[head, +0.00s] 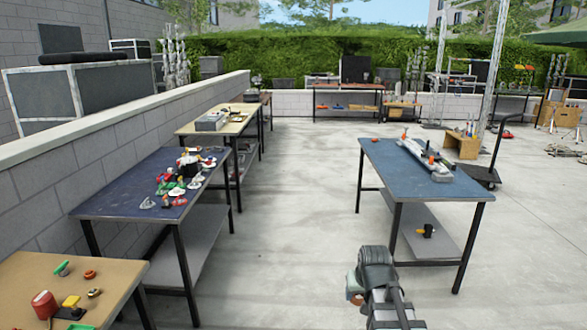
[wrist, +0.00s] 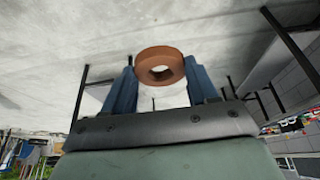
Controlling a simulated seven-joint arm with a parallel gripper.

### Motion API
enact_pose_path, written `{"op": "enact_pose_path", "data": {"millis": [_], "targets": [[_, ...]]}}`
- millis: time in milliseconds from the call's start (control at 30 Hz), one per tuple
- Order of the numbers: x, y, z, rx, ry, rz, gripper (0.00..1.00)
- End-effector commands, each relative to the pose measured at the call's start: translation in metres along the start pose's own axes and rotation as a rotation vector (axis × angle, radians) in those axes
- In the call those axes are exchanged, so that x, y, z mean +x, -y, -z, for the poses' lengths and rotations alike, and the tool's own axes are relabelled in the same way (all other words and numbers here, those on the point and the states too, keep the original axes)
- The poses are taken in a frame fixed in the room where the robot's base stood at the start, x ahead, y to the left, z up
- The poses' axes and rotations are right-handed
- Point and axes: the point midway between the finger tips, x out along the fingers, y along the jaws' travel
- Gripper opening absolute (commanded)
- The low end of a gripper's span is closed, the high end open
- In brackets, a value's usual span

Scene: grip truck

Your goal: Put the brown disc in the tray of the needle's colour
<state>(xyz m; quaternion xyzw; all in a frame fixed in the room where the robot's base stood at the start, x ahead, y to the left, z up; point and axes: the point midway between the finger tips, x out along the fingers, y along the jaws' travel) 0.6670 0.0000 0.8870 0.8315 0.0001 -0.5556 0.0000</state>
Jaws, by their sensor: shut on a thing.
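The brown disc (wrist: 143,66), a thick ring with a hole through it, is held between the two blue fingers of my gripper (wrist: 160,76) in the wrist view. My gripper is shut on it, in the air above the grey paving. In the head view, a small brown patch, likely the disc (head: 355,299), shows at the left of my dark gripper at the bottom, right of the middle. I cannot make out a needle or its colour. I cannot tell which of the small things on the tables are the trays.
A blue-topped table (head: 415,170) stands ahead right with a long grey thing and orange pieces. Another blue table (head: 120,195) at left holds many small coloured things. A tan table (head: 25,270) is at near left. Clear paving (head: 290,200) lies between them.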

Motion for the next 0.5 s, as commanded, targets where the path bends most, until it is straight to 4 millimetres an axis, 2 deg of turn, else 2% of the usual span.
{"op": "enact_pose_path", "data": {"millis": [333, 500], "targets": [[0.0, 0.003, 0.0, -0.005, 0.0, 0.002, 0.29], [0.0, 0.028, -0.001, -0.042, 0.0, 0.017, 0.29]]}}
